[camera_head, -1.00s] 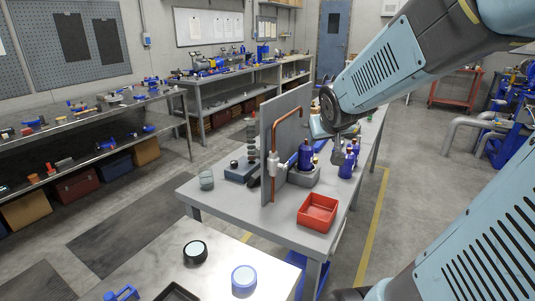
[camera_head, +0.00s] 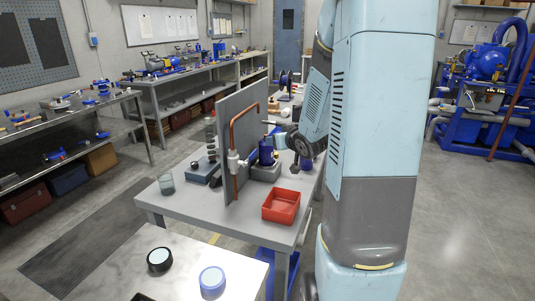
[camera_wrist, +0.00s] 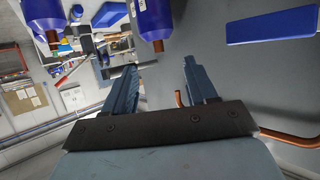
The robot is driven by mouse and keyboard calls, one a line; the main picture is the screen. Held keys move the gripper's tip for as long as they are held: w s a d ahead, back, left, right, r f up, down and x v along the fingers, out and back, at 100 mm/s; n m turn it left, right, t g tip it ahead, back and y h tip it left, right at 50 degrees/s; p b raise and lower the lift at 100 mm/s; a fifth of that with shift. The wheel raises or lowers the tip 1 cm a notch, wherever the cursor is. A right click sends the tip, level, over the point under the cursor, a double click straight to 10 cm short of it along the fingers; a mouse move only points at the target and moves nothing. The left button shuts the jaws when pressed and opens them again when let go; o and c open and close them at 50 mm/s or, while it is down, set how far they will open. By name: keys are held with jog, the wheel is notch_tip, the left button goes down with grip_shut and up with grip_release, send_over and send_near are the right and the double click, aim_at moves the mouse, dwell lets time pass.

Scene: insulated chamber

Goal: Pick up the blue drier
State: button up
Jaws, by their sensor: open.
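A blue drier (camera_head: 266,152), an upright blue cylinder, stands at a grey block beside the upright grey panel in the head view. More blue (camera_head: 307,164) shows behind my arm, partly hidden. In the wrist view, two blue cylinders with copper ends appear at the top, one left (camera_wrist: 45,14) and one nearer the centre (camera_wrist: 155,18); both are cut off by the frame edge. I cannot tell which is which between views. My gripper (camera_wrist: 160,78) is open, with nothing between its fingers. It is close to the cylinders, apparently not touching them.
A copper pipe (camera_head: 233,135) with a white fitting runs on the grey panel (camera_head: 225,125). A red tray (camera_head: 281,206) and a glass jar (camera_head: 166,184) stand on the table. A blue bar (camera_wrist: 270,27) lies right in the wrist view. The near table holds two round items.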

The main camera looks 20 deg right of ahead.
aim_at(266, 135)
jog(key=shift+d+r+x, duration=0.1)
jog(key=shift+r+x, duration=0.05)
jog(key=shift+x, duration=2.8)
jog(key=shift+d+r+x, duration=0.1)
jog(key=shift+r+x, duration=0.05)
jog(key=shift+x, duration=2.75)
jog(key=shift+w, duration=0.15)
grip_shut()
